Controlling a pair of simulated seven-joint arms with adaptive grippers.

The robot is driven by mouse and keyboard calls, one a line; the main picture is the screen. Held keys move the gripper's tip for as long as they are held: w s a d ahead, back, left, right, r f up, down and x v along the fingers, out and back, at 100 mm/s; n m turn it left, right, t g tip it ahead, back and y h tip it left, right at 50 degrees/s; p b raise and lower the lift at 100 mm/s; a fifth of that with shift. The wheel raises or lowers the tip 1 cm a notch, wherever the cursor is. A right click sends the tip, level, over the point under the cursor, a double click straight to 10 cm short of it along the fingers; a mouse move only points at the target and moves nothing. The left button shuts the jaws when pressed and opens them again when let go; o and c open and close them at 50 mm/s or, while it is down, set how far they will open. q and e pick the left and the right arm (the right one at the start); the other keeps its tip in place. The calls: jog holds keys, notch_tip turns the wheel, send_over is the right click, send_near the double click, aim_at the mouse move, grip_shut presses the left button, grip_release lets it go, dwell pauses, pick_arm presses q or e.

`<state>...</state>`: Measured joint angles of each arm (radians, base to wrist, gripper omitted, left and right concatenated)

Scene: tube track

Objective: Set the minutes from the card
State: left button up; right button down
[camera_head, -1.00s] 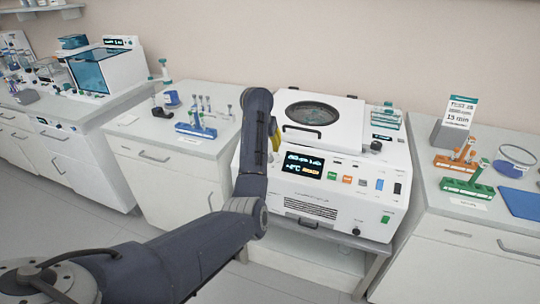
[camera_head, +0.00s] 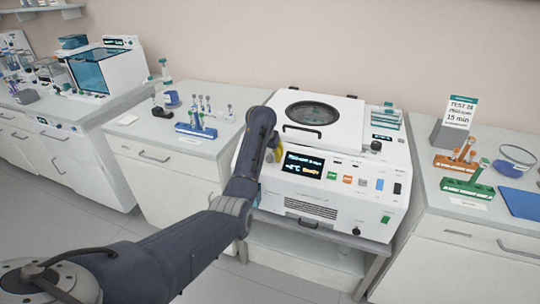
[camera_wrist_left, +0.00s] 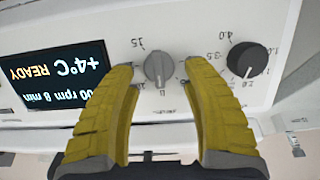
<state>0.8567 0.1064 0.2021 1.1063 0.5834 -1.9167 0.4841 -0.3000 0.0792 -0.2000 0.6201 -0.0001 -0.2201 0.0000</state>
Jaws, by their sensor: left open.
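The card (camera_head: 458,115) stands upright at the right in the head view and reads "15 min" with smaller rpm text above. The white centrifuge (camera_head: 330,150) has a lit display (camera_head: 303,165). In the left wrist view the display (camera_wrist_left: 60,75), upside down, reads +4°C, READY, rpm partly cut off, and 8 min. My left gripper (camera_wrist_left: 159,70) has yellow fingers open on either side of the grey minutes knob (camera_wrist_left: 159,68); contact cannot be made out. A black knob (camera_wrist_left: 247,60) sits right of it. In the head view my arm mostly hides the gripper (camera_head: 272,153). My right gripper is not in view.
The centrifuge lid (camera_head: 311,115) is closed. A blue tube rack (camera_head: 196,131) stands on the left bench. Orange (camera_head: 456,162) and green (camera_head: 467,188) racks stand on the right bench, with a blue mat (camera_head: 520,202) beside them.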

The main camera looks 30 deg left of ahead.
pick_arm(q)
jog(key=shift+c, duration=0.2)
jog(key=shift+s, duration=0.1)
grip_shut()
